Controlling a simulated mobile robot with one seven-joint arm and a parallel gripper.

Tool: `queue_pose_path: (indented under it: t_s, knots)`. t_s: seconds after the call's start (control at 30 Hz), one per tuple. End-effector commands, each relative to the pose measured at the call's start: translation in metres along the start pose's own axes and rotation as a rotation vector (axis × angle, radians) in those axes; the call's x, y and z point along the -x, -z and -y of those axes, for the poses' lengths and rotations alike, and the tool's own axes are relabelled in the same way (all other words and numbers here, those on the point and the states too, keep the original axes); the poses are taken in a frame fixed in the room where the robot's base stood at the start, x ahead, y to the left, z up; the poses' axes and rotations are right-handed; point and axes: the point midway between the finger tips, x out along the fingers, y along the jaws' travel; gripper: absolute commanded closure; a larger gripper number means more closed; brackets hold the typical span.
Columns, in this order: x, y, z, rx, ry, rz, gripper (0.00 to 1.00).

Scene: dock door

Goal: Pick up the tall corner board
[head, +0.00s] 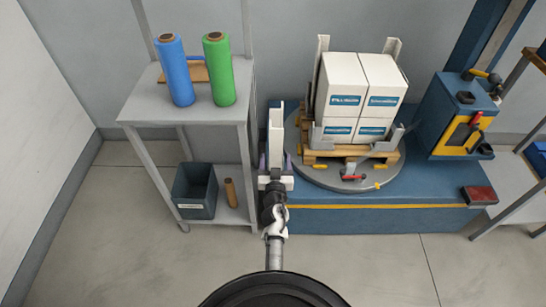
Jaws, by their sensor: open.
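A tall white corner board (276,128) stands upright between the shelf unit and the turntable, in a narrow rack or holder that is mostly hidden. My gripper (276,170) is at the lower part of this board, directly in front of it in the head view. The jaws are open. The fingertips are small and partly hidden, so I cannot tell whether they touch the board or stand around it. Other pale corner boards stand at the pallet load, one at its back right (392,47) and one at its back left (322,48).
White cartons (345,85) sit on a wooden pallet on the round grey turntable (310,178), close to the right. A grey shelf unit (150,105) with blue and green film rolls stands close to the left. The front floor is clear.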

Motion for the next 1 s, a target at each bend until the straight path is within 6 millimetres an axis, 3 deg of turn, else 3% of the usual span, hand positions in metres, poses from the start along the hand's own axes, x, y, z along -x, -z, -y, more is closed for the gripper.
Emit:
queue_pose_path:
  t_s: [0.23,0.6,1.0]
  knots:
    - [0.0002,-0.0002,0.0000,0.000,0.000,0.000,0.33]
    - [0.0001,-0.0002,0.0000,0.000,0.000,0.000,0.81]
    - [-0.0001,0.0065,0.0003,0.001,0.001,-0.001,0.82]
